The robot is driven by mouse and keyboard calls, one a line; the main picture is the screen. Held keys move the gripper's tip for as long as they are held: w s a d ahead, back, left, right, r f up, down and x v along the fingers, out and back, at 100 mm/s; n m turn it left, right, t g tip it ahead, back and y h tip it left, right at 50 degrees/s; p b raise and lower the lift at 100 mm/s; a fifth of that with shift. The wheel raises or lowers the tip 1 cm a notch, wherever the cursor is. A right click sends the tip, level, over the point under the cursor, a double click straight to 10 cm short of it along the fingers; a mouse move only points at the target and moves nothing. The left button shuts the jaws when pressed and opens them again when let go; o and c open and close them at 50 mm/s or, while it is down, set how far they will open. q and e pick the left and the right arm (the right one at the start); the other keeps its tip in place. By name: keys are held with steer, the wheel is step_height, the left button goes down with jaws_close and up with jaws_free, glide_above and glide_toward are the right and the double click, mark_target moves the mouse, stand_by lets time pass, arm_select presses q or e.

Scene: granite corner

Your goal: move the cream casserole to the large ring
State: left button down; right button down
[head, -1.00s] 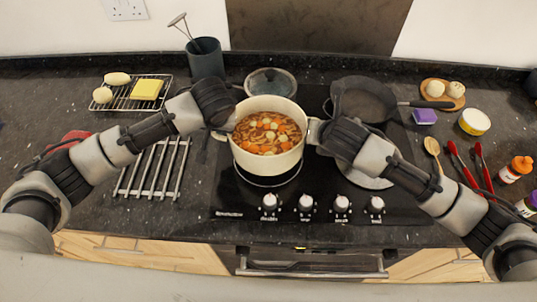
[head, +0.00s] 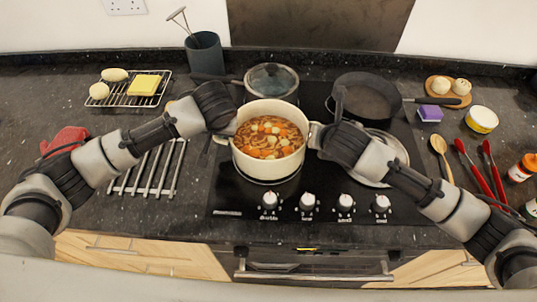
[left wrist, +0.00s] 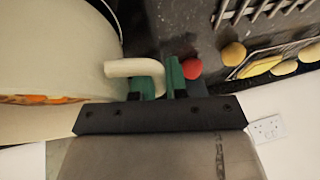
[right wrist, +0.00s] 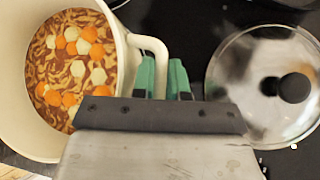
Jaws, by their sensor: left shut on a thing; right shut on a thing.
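The cream casserole (head: 268,158), full of stew, is upright at the front left of the black hob (head: 225,190). A pale ring outline (head: 268,182) shows just below its base; I cannot tell whether the base touches the glass. It also shows in the left wrist view (left wrist: 45,50) and right wrist view (right wrist: 128,80). My left gripper (left wrist: 158,78) is shut on its left loop handle (left wrist: 130,67). My right gripper (right wrist: 163,78) is shut on its right handle (right wrist: 155,45). I cannot tell which ring is the large one.
A lidded saucepan (head: 272,80) stands close behind the casserole. A dark frying pan (head: 365,97) occupies the back right. A glass lid (right wrist: 235,80) lies at the front right, beside my right gripper. A metal trivet (head: 150,168) is to the left.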

arm_select(q)
steer(key=shift+w+f+b, duration=0.1)
steer(key=shift+f+b, duration=0.5)
steer(key=shift+b, duration=0.05)
arm_select(e)
steer(key=shift+w+f, duration=0.1)
steer(key=shift+f, duration=0.5)
arm_select(q)
steer(key=c, duration=1.4)
jaws_free()
arm_select(e)
steer(key=c, duration=1.4)
jaws_free()
arm_select(q)
steer(key=shift+o, duration=1.3)
steer(key=shift+s, duration=0.3)
arm_select(e)
steer(key=shift+o, duration=1.3)
steer(key=shift+s, duration=0.3)
arm_select(q)
steer(key=shift+d+r, duration=0.1)
steer(key=shift+r, duration=0.05)
arm_select(e)
steer(key=shift+r, duration=0.15)
